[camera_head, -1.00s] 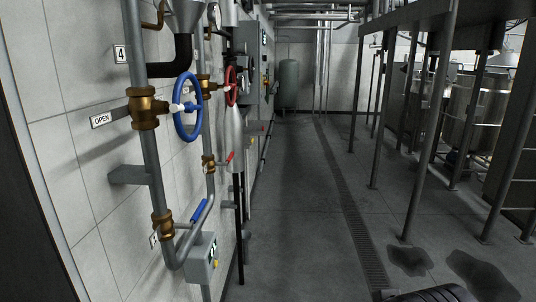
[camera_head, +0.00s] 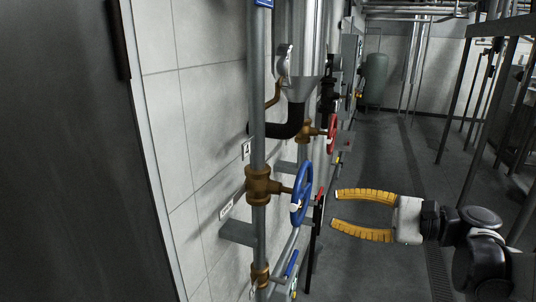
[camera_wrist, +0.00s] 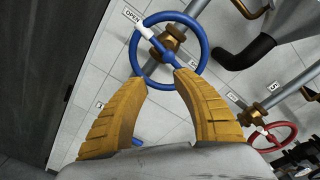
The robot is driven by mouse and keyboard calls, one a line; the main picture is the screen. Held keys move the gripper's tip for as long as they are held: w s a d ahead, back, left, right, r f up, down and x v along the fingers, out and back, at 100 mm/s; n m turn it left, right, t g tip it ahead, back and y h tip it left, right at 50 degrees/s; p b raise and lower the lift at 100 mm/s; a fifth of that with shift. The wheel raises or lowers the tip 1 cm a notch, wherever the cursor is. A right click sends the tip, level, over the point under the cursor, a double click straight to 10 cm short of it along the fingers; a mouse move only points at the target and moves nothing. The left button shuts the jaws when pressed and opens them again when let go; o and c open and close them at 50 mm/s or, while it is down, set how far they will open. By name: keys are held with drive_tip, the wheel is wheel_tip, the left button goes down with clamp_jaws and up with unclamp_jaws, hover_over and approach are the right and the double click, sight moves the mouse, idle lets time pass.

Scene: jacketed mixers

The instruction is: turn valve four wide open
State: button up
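The blue handwheel (camera_head: 310,178) sits on a brass valve (camera_head: 260,187) on a grey wall pipe, near a small number sign (camera_head: 246,150) and an OPEN tag (camera_head: 226,209). The number sign read 4 in the earlier head view. In the wrist view the blue wheel (camera_wrist: 203,45) lies ahead, with a white marker (camera_wrist: 144,32) on its rim beside the OPEN tag (camera_wrist: 132,16). My gripper (camera_head: 337,208), with yellow fingers, is open and empty to the right of the wheel, with a gap between. In the wrist view its fingertips (camera_wrist: 160,78) overlap the wheel's lower part.
A red handwheel (camera_head: 332,133) stands farther along the wall, and shows at lower right in the wrist view (camera_wrist: 270,137). A blue lever (camera_head: 292,264) is below the blue wheel. A dark panel (camera_head: 60,150) fills the left. The floor (camera_head: 385,170) beyond my gripper is clear.

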sight(290, 191)
drive_tip(key=shift+y, duration=0.5)
drive_tip(key=x, duration=0.3)
drive_tip(key=r+x, duration=0.1)
drive_tip(key=x, duration=0.3)
drive_tip(key=p+x, duration=0.1)
drive_tip(key=x, duration=0.2)
drive_tip(key=shift+w+a+r, duration=0.15)
drive_tip(key=shift+a+r, duration=0.1)
drive_tip(key=shift+r, duration=0.1)
clamp_jaws()
